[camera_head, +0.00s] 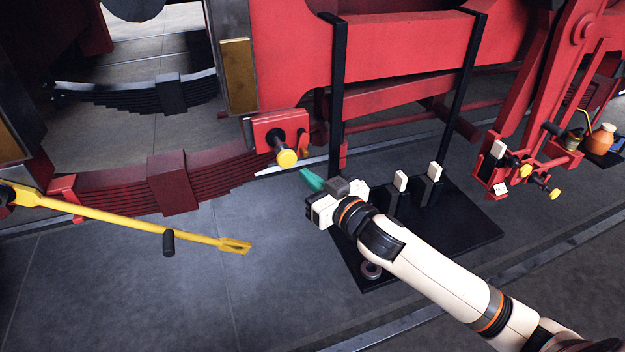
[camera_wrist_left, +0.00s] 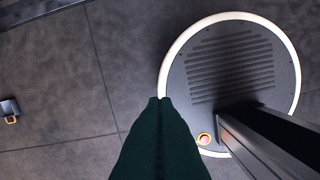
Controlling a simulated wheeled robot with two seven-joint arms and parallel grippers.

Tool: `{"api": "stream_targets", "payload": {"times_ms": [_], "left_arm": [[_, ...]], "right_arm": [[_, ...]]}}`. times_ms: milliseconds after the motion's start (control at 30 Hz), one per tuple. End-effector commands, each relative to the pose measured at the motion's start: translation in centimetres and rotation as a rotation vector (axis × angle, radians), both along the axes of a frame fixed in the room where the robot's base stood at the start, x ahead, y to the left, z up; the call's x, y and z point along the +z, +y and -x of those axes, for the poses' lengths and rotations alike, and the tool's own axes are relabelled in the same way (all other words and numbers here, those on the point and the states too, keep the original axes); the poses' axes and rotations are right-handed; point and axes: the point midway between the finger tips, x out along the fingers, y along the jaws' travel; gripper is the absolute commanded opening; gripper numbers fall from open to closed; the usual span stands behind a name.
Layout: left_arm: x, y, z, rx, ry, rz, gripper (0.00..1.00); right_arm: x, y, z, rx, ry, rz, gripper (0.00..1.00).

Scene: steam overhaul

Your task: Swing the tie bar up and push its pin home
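The yellow tie bar (camera_head: 130,219) slopes down from the left edge to a forked end (camera_head: 236,246) in open air, with a dark handle (camera_head: 168,243) partway along. A pin with a yellow knob (camera_head: 287,158) sticks out of a red bracket (camera_head: 268,128) at the end of the leaf spring; how deep it sits I cannot tell. My right gripper (camera_head: 309,179), with teal fingers, is just below and right of the knob, seemingly apart from it. Its finger gap is not clear. My left gripper (camera_wrist_left: 160,100) shows dark green fingers together, with nothing visible between them.
A black stand plate (camera_head: 455,235) with upright posts carries small white-topped blocks (camera_head: 400,181). Red linkage with yellow knobs (camera_head: 554,193) stands at right. The red leaf spring (camera_head: 110,195) runs behind the bar. The floor (camera_head: 130,310) below the bar is clear.

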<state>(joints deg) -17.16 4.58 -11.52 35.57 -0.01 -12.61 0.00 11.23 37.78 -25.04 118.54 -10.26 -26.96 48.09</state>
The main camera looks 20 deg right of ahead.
Motion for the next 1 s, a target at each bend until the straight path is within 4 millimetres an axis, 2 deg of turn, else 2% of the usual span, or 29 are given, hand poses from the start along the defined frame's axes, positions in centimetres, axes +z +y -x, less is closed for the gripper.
{"api": "stream_targets", "payload": {"times_ms": [33, 67, 367, 467, 567, 767, 800, 867, 1000], "left_arm": [[0.0, 0.0, 0.0, 0.000, 0.000, 0.000, 0.00], [0.0, 0.0, 0.0, 0.000, 0.000, 0.000, 0.05], [0.0, 0.3, 0.0, -0.002, -0.001, -0.004, 0.54], [0.2, 0.3, -1.7, -0.029, -0.034, -0.004, 0.55], [0.6, 0.2, -5.2, -0.093, -0.106, -0.008, 0.55], [3.4, -0.2, -16.2, -0.309, -0.340, -0.050, 0.55], [4.2, -0.3, -18.5, -0.356, -0.389, -0.065, 0.55], [5.6, -0.5, -21.8, -0.425, -0.464, -0.090, 0.55], [9.5, -1.1, -29.2, -0.583, -0.640, -0.167, 0.55]], "right_arm": [[0.0, 0.0, 0.0, 0.000, 0.000, 0.000, 0.00], [0.0, 0.0, 0.0, 0.000, 0.000, 0.000, 0.00], [0.0, 0.0, 0.0, 0.000, 0.000, 0.000, 0.00], [0.0, 0.0, 0.0, 0.000, 0.000, 0.000, 0.00], [0.0, 0.0, 0.0, 0.000, 0.000, 0.000, 0.00], [0.0, 0.0, 0.0, 0.000, 0.000, 0.000, 0.00], [0.0, 0.0, 0.0, 0.000, 0.000, 0.000, 0.00], [0.0, 0.0, 0.0, 0.000, 0.000, 0.000, 0.00], [0.0, 0.0, 0.0, 0.000, 0.000, 0.000, 0.00]]}}
